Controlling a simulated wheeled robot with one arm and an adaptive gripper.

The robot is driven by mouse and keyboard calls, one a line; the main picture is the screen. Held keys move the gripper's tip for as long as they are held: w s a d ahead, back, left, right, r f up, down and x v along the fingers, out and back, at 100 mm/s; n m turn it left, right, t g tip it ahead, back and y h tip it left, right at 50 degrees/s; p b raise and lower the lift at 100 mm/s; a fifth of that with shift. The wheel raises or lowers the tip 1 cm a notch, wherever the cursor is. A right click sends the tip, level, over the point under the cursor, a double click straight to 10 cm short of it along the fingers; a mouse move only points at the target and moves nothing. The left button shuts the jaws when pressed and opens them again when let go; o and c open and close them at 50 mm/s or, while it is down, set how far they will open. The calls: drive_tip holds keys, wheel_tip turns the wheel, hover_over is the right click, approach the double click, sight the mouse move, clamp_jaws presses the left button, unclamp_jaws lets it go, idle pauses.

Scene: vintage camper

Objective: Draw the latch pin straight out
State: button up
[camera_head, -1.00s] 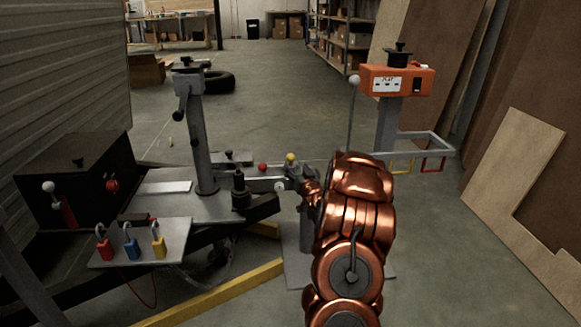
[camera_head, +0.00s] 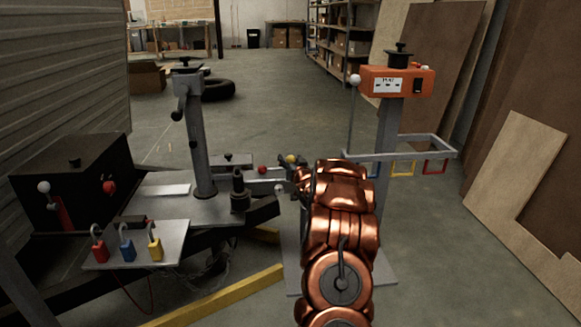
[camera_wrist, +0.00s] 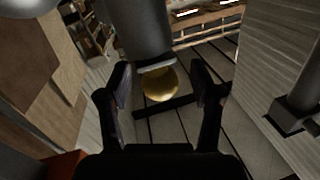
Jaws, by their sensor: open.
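A yellow ball knob (camera_head: 291,159), apparently the latch pin's head, shows at the right end of the hitch in the head view. In the wrist view a round gold knob (camera_wrist: 160,86) lies between my two dark fingers, at the end of a grey cylinder (camera_wrist: 140,35). My gripper (camera_wrist: 161,78) is open, one finger on each side of the knob, with gaps visible between them. Contact cannot be made out. In the head view my copper arm hides most of the gripper and what lies behind it.
A red knob (camera_head: 262,169) and a dark upright cylinder (camera_head: 239,192) stand left of the yellow knob. A grey post (camera_head: 201,140) rises farther left. A panel (camera_head: 182,240) holds red, blue and yellow padlocks. An orange box (camera_head: 397,81) on a post stands to the right.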

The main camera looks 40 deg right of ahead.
clamp_jaws()
idle(0.5)
wheel_tip(320, 180, up, 10)
drive_tip(key=p, duration=0.4)
drive_tip(key=shift+f, duration=0.35)
